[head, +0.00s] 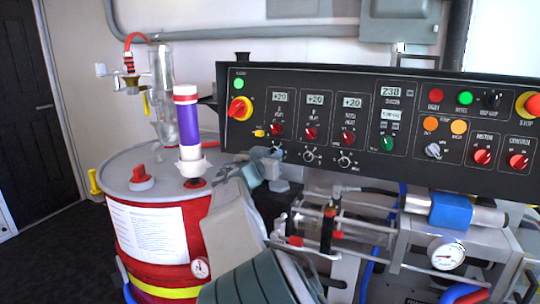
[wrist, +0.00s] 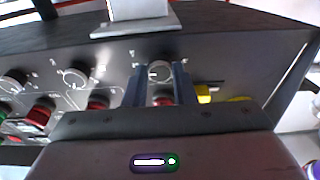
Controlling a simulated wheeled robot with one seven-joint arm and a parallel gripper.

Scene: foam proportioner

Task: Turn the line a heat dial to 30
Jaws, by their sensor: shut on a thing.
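The line A heat column is the leftmost of three on the black panel, with a display (head: 280,97) reading +20 and a red knob (head: 277,130) below it. In the wrist view, a round dial with a pale face (wrist: 159,70) sits between my two fingers; I take it for the line A heat dial. My gripper (head: 270,160) is at the panel's lower left edge and hides this dial in the head view. My gripper's fingers (wrist: 159,84) are shut on the dial. Its pointer setting cannot be read.
Two similar dials, the middle one (head: 308,156) and the right one (head: 344,160), lie close to the right. A yellow switch (head: 259,133) and a red-yellow main switch (head: 240,108) are at left. A red drum (head: 185,225) with a purple-white cylinder (head: 187,125) stands left of the panel.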

